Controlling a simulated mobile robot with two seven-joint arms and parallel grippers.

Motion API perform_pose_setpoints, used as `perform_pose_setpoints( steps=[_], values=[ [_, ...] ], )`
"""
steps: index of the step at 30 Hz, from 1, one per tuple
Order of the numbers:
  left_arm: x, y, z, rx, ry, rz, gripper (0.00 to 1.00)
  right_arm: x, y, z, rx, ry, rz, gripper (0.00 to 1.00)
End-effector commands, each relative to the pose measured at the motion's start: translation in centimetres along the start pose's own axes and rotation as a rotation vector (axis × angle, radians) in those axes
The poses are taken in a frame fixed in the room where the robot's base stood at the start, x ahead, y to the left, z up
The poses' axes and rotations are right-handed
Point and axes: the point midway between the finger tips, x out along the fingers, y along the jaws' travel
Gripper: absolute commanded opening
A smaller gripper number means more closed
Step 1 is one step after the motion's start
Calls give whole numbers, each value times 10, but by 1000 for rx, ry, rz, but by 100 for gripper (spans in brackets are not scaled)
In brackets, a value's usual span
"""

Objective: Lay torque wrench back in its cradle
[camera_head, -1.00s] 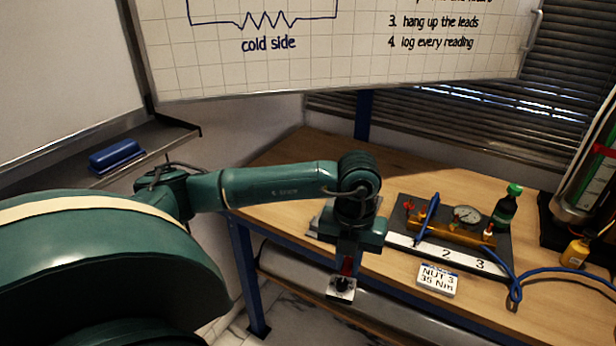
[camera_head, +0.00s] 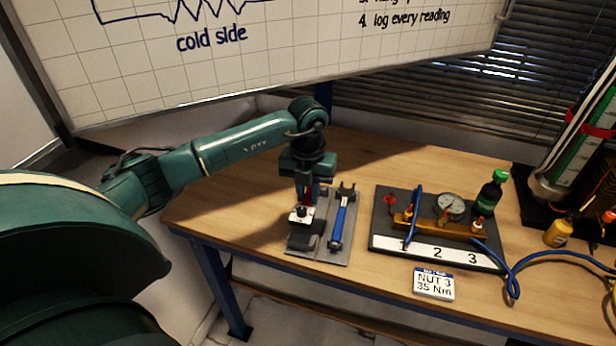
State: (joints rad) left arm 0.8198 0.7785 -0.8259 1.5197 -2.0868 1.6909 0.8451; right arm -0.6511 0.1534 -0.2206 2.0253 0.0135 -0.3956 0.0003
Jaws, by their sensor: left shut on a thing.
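My left gripper (camera_head: 305,195) points down over the left part of a grey board (camera_head: 330,254) on the bench, which looks like the cradle. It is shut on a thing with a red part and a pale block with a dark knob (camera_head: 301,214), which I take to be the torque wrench. The gripper hides most of it, and I cannot tell whether it touches the board. A blue-handled tool (camera_head: 340,222) with a grey forked end lies along the right side of the board. My right gripper is not in view.
Right of the board stands a dark rig (camera_head: 384,246) with a brass bar, a gauge (camera_head: 450,206) and numbered strip. The bench's left (camera_head: 225,205) is clear.

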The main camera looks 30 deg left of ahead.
Motion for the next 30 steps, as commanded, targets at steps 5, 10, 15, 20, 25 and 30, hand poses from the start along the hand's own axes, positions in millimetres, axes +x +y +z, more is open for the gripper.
perform_pose_setpoints(
  steps=[5, 10, 15, 20, 25, 30],
  values=[
    [0, 0, 1, 2, -1, -1, 0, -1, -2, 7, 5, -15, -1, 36],
    [-1, 0, 1, 1, -1, 0, 0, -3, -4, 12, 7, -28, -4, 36],
    [3, 0, 1, 1, -1, 0, 0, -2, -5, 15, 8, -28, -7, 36],
    [14, 0, 1, 1, 0, 0, 0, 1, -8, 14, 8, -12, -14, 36],
    [30, 0, 1, 1, -1, 0, 0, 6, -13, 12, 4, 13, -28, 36],
    [45, 0, 1, 1, 0, 0, 0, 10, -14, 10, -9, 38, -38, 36]
  ],
)
